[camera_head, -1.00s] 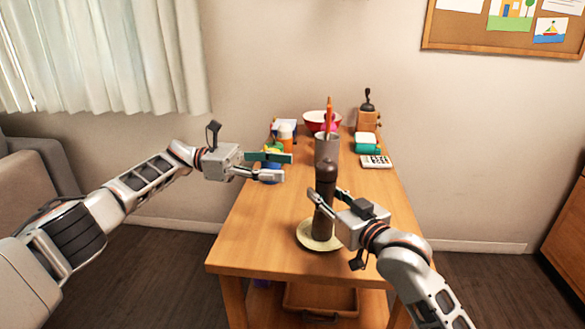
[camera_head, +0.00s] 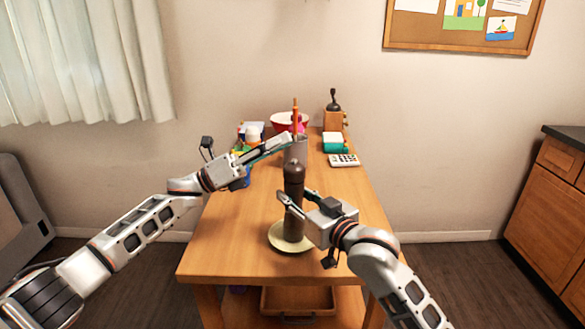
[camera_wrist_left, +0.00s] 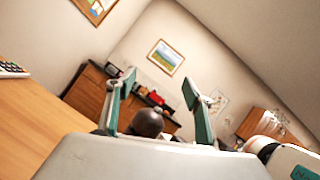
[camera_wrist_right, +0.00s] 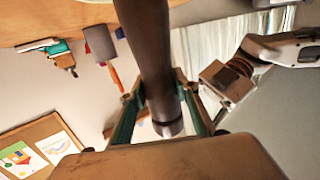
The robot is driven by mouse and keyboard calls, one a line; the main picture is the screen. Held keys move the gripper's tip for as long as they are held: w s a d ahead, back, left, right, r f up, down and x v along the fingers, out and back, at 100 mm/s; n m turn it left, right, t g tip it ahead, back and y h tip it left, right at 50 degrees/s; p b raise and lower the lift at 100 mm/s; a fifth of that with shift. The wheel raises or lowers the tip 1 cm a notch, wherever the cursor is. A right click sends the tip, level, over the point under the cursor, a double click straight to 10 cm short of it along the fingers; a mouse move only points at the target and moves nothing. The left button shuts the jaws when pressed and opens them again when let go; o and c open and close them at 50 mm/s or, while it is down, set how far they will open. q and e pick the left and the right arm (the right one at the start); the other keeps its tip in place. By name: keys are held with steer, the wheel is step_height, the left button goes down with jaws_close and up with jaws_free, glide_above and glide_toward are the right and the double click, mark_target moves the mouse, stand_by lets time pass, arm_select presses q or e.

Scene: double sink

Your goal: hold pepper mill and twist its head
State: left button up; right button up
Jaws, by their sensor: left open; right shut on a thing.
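The dark brown pepper mill (camera_head: 292,200) stands upright on a small cream plate (camera_head: 278,241) near the table's front. My right gripper (camera_head: 298,197) is shut on the mill's body from the right. The right wrist view shows the mill (camera_wrist_right: 150,45) between its fingers. My left gripper (camera_head: 281,143) is open, with its fingers pointing right. In the head view it appears above and left of the mill's rounded head (camera_head: 293,172). In the left wrist view the mill's head (camera_wrist_left: 147,122) shows between the two open fingers, apart from them.
A grey cup (camera_head: 297,151) holding an orange item stands behind the mill. A red bowl (camera_head: 284,123), a wooden hand grinder (camera_head: 334,119), a teal box (camera_head: 334,141) and a calculator (camera_head: 344,160) sit farther back. The table's front left (camera_head: 225,240) is clear.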

arm_select(q)
step_height(320, 180, up, 4)
steer(key=w+n+t+y, duration=0.1)
steer(key=n+t+y, duration=0.1)
steer(key=n+t, duration=1)
steer(key=n+g+y, duration=0.3)
steer(key=n+y, duration=0.6)
steer(key=n, duration=1.7)
glide_toward(287, 172)
steer(key=x, duration=1.2)
steer(key=shift+w+d, duration=0.15)
steer(key=shift+w, duration=0.05)
steer(key=c, duration=1.1)
